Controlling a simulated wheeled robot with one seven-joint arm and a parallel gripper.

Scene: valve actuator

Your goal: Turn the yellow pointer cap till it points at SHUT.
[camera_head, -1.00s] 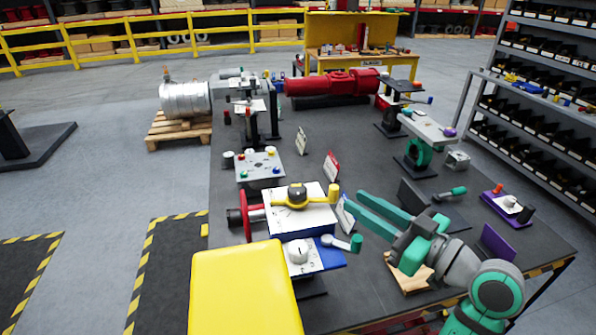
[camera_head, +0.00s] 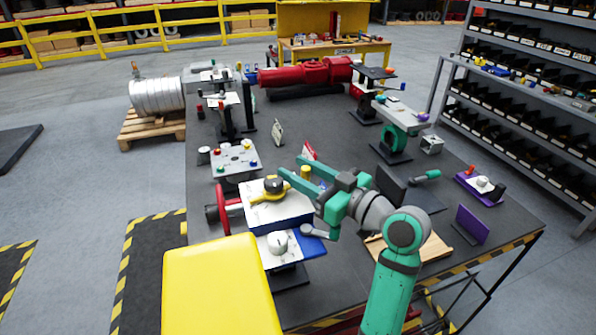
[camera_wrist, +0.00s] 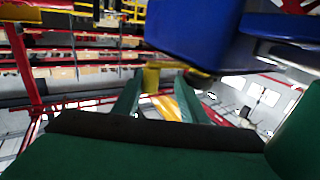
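The yellow pointer cap (camera_head: 268,190) sits on a white-topped blue box, with a dark round hub at its middle. Its yellow upright end (camera_head: 305,172) shows between the fingers of my gripper (camera_head: 291,167) in the head view. My gripper is open, its two green fingers reaching left over the box's right side. In the wrist view, yellow (camera_wrist: 165,98) shows between the two fingers; contact cannot be told. The SHUT mark cannot be read in either view.
A red handwheel (camera_head: 224,208) stands left of the box. A plate with a grey knob and blue-ended lever (camera_head: 312,231) is close in front. A small red sign (camera_head: 310,152) stands behind my fingers. A blue body (camera_wrist: 195,35) fills the wrist view's upper middle.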

